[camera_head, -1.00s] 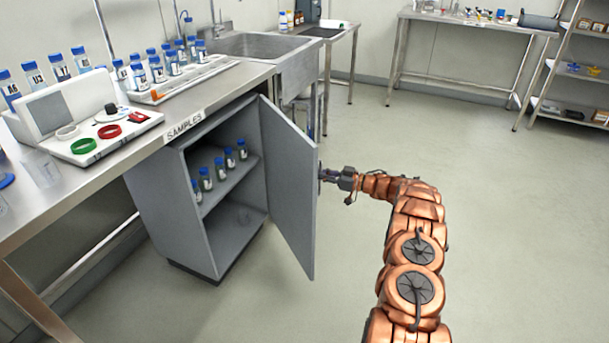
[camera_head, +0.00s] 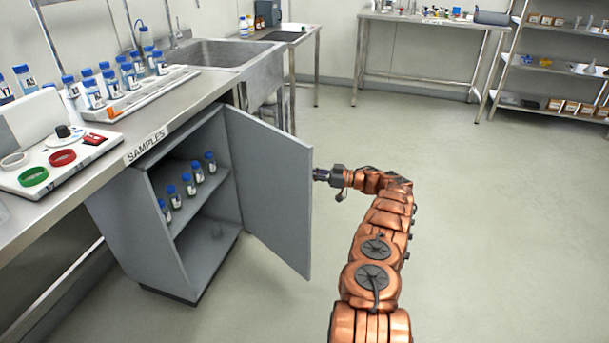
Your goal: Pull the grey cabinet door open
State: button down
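The grey cabinet (camera_head: 133,236) stands under the steel bench, below a SAMPLES label. Its grey door (camera_head: 268,195) stands wide open, swung out to the right on its hinge at the cabinet's right side. Inside, a shelf holds several small blue-capped vials (camera_head: 190,184). My gripper (camera_head: 318,174) is at the outer face of the door, close to its free edge. The door's edge hides the fingertips and any handle, so I cannot tell whether the fingers are shut on it.
The steel bench (camera_head: 200,92) carries blue-capped bottles, a rack and a device with red and green rings (camera_head: 62,158). A sink (camera_head: 205,52) is behind. A table (camera_head: 430,20) and shelves (camera_head: 545,62) stand at the back. The floor (camera_head: 480,220) at right is clear.

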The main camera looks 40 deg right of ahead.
jog(key=shift+w+a, duration=0.1)
jog(key=shift+w, duration=0.05)
jog(key=c, duration=1.6)
grip_release()
jog(key=o, duration=0.4)
jog(key=v, duration=0.7)
jog(key=shift+s+d, duration=0.25)
jog(key=shift+d, duration=0.05)
